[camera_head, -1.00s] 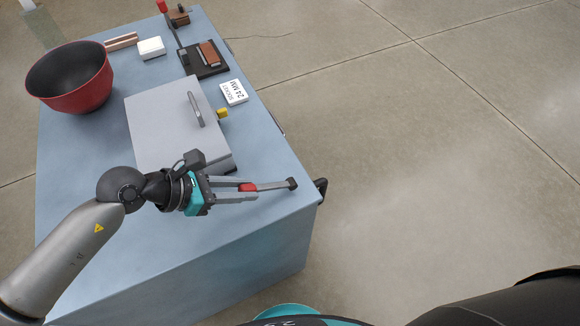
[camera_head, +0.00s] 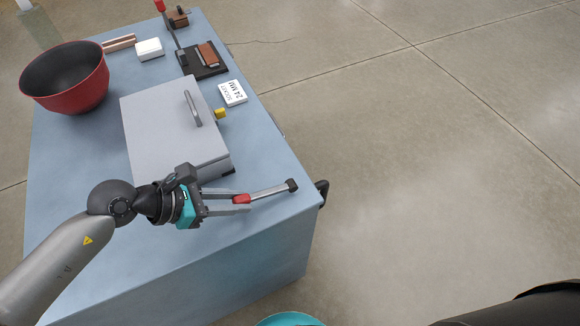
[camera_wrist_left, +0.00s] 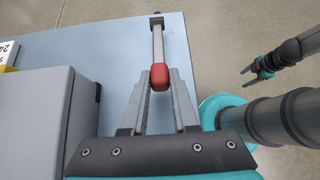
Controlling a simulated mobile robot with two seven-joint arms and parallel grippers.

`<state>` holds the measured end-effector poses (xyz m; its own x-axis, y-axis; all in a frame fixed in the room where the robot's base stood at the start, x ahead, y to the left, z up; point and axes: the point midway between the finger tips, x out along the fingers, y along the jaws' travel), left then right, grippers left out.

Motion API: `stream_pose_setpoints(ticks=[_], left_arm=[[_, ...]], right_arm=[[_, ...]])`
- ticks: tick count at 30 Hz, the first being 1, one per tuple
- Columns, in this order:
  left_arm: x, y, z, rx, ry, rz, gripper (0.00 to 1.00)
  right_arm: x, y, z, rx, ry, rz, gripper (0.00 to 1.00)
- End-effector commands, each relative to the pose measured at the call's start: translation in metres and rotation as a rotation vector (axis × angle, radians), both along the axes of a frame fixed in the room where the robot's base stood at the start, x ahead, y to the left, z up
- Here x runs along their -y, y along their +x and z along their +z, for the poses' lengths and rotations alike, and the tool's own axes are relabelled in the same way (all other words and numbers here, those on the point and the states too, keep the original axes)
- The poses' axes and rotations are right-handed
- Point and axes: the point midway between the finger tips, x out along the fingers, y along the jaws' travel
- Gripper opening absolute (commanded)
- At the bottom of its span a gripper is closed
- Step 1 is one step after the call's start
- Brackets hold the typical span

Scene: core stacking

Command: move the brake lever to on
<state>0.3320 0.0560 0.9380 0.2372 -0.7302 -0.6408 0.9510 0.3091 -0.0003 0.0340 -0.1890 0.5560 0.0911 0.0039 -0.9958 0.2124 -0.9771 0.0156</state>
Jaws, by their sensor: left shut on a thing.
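The brake lever is a grey bar (camera_head: 268,192) with a red grip (camera_head: 241,199) and a dark pivot end near the table's right edge. It lies at a slant, its grip end nearer the table's front than its pivot. My left gripper (camera_head: 243,202) is shut on the red grip. In the left wrist view the grip (camera_wrist_left: 160,77) sits between the two fingertips and the bar runs away to the dark pivot end (camera_wrist_left: 156,19). No on or off marking is readable. My right gripper (camera_wrist_left: 246,76) shows small in the wrist view, open and empty, beyond the table edge.
A grey box with a handle (camera_head: 165,120) stands close behind my left gripper. A label card (camera_head: 232,93), a red bowl (camera_head: 70,98), a white block (camera_head: 149,48) and another red-knobbed lever (camera_head: 160,6) are farther back. The table (camera_head: 250,240) is clear in front.

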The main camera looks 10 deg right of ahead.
Motion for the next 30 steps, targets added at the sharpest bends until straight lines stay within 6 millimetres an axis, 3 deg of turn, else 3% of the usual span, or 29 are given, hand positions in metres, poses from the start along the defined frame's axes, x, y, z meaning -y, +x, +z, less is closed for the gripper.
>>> stream_pose_setpoints(ticks=[8, 15, 16, 25, 30], left_arm=[[-0.002, 0.000, -0.005, -0.002, 0.005, 0.000, 0.00], [-0.004, -0.001, -0.023, -0.002, 0.006, -0.001, 0.00], [-0.004, -0.001, -0.023, -0.002, 0.006, -0.001, 0.28], [-0.003, -0.001, -0.019, -0.001, 0.002, 0.000, 0.62], [-0.003, -0.001, -0.018, 0.000, 0.001, 0.000, 0.62]], right_arm=[[0.000, 0.000, -0.004, 0.000, 0.000, 0.000, 0.65], [0.000, 0.000, -0.019, 0.000, 0.000, 0.000, 0.65], [0.000, 0.000, -0.019, 0.000, 0.000, 0.000, 0.65], [0.000, 0.000, -0.016, 0.000, 0.000, 0.001, 0.65], [0.000, 0.000, -0.016, 0.000, 0.000, 0.001, 0.65]])
